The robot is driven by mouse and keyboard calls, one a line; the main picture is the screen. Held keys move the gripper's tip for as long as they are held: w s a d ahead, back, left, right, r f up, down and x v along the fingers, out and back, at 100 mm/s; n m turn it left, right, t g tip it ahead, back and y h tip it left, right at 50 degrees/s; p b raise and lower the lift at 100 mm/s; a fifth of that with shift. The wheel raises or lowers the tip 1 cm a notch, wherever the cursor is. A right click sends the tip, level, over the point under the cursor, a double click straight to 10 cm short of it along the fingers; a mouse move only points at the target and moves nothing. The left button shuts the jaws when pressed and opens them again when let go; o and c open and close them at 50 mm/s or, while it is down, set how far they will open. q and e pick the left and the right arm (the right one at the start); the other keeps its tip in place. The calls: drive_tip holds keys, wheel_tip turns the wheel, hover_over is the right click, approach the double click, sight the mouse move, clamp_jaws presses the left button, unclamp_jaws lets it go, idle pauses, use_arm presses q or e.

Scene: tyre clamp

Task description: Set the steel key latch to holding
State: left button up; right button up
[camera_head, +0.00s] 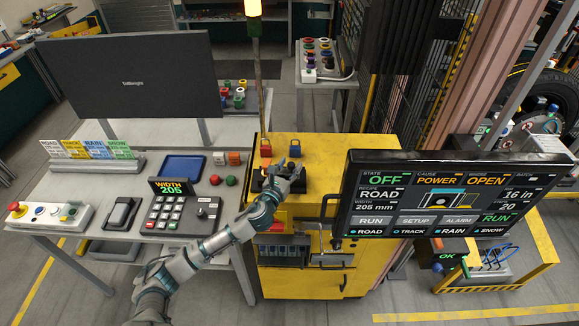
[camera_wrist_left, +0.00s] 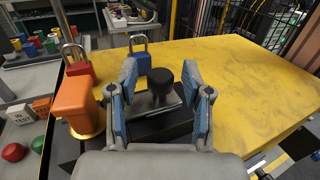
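My left gripper (camera_head: 286,174) is over the yellow cabinet top (camera_head: 318,160). In the left wrist view its two blue-grey fingers (camera_wrist_left: 160,82) stand apart on either side of a black knob (camera_wrist_left: 162,78). The knob rises from a dark base (camera_wrist_left: 160,125) on the cabinet top. Small gaps seem to show between fingers and knob. I cannot tell for certain which part is the steel key latch, nor its setting. My right gripper is not in view.
A red padlock (camera_wrist_left: 76,66), a blue padlock (camera_wrist_left: 139,54) and an orange block (camera_wrist_left: 76,105) stand near the knob. A large status screen (camera_head: 440,198) overhangs the cabinet's right side. The cabinet top right of the knob is clear.

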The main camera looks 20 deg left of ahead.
sight(284, 173)
use_arm(q)
clamp_jaws()
drive_tip(key=shift+s+a+r+p, duration=0.1)
drive_tip(key=shift+s+a+p, duration=0.15)
drive_tip(key=shift+a+p, duration=0.6)
drive_tip(key=shift+o, duration=1)
unclamp_jaws()
drive_tip(key=shift+o, duration=0.3)
drive_tip(key=shift+a, duration=0.1)
wheel_tip(284, 173, up, 10)
